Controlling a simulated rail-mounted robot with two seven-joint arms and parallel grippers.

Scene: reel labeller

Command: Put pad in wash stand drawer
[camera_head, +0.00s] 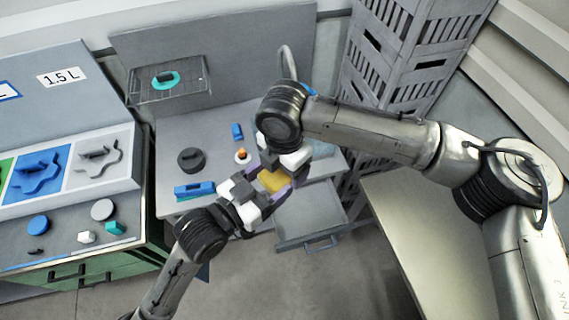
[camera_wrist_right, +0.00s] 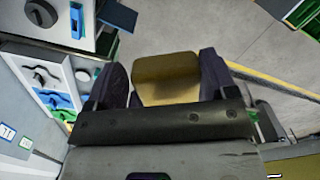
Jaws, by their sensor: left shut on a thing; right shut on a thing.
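The yellow pad (camera_head: 272,181) is held in the air between my two grippers, in front of the wash stand. My right gripper (camera_head: 281,172) is shut on the pad from above right. In the right wrist view the pad (camera_wrist_right: 167,78) sits between its two dark fingers. My left gripper (camera_head: 260,190) reaches in from the lower left and is also shut on the pad; its fingertips are partly hidden. The wash stand drawer (camera_head: 312,218) is pulled open, below and right of the pad, with its handle (camera_head: 322,243) facing front.
The wash stand top (camera_head: 218,150) holds a dark round knob (camera_head: 191,160), a blue block (camera_head: 194,190) and a small orange-topped item (camera_head: 242,156). A rack (camera_head: 172,84) stands behind. A labeller bench (camera_head: 75,205) is left; tall grey crates (camera_head: 410,65) stand back right.

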